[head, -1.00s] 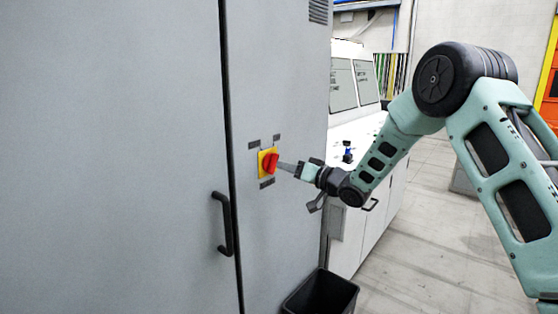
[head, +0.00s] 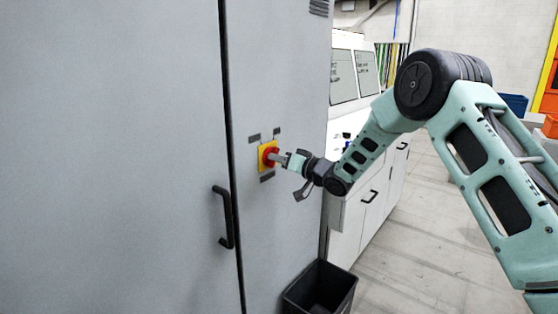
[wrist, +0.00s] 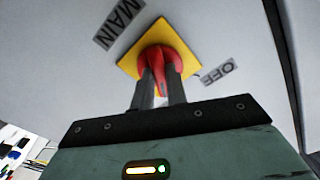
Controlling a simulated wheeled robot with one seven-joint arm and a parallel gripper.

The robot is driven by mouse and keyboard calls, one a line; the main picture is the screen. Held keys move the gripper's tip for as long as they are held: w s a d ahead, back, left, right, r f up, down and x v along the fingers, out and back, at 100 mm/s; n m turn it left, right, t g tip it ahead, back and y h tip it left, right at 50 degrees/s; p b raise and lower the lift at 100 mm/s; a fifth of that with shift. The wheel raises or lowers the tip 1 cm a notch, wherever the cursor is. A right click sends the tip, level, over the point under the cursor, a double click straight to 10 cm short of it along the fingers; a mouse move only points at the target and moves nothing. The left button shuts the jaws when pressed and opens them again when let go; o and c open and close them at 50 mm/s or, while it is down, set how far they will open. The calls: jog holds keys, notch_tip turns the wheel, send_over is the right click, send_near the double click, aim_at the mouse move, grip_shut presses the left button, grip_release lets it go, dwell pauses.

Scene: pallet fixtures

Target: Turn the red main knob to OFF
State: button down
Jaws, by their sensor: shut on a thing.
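The red main knob (head: 269,154) sits on a yellow square plate (head: 262,166) on the grey cabinet door. In the wrist view the knob (wrist: 160,58) has a raised red grip bar between my fingers, on the yellow plate (wrist: 183,46). My gripper (head: 277,158) reaches the knob from the right and is shut on its bar; the fingers (wrist: 160,90) stand on either side of it. A MAIN label (wrist: 119,23) is at upper left of the plate. An OFF label (wrist: 218,73) is to the right of it.
A black door handle (head: 224,217) is on the cabinet (head: 110,150), left of the knob. A black bin (head: 320,290) stands on the floor below my arm. A white console (head: 358,130) stands behind my gripper at the right.

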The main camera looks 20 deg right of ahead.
jog(key=shift+f+b, duration=0.1)
jog(key=shift+b, duration=0.25)
jog(key=shift+n+b, duration=5.9)
jog(key=shift+b, duration=1.7)
jog(key=c, duration=1.4)
grip_release()
